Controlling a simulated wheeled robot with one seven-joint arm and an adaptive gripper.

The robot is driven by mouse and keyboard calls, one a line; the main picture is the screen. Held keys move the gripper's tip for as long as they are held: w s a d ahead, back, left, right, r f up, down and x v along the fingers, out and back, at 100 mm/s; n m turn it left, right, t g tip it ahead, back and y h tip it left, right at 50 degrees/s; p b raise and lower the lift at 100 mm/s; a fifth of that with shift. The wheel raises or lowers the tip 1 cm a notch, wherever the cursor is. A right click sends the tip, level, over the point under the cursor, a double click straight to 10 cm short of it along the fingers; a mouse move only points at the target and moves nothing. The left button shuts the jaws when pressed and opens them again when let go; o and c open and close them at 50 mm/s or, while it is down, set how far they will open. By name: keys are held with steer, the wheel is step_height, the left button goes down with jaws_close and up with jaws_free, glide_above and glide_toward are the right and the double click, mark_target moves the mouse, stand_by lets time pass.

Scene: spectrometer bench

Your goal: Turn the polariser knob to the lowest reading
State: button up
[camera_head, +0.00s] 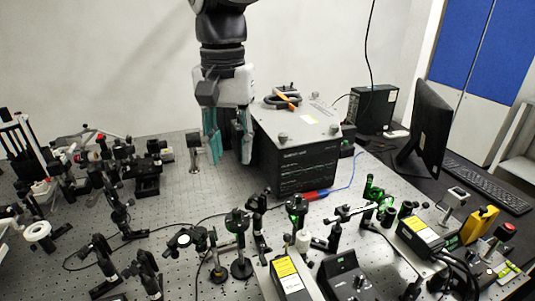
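My gripper (228,150) hangs fingers down over the back middle of the bench, just left of the large dark box. Its two teal-padded fingers stand apart, and I see nothing held between them. I cannot tell whether this piece carries the polariser knob. No reading is legible, and the fingers and arm hide what lies behind them.
The dark box (295,165) with a light top stands close on the right. Post-mounted optics crowd the left, such as a white ring (38,231), and the front. A monitor (425,125) stands at the right. The perforated bench (190,190) is mostly clear below my gripper.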

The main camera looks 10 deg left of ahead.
mark_target(237, 211)
step_height(237, 211, down, 14)
steer(key=shift+r+p, duration=0.2)
steer(key=shift+p, duration=0.1)
steer(key=shift+c, duration=0.6)
jaws_close()
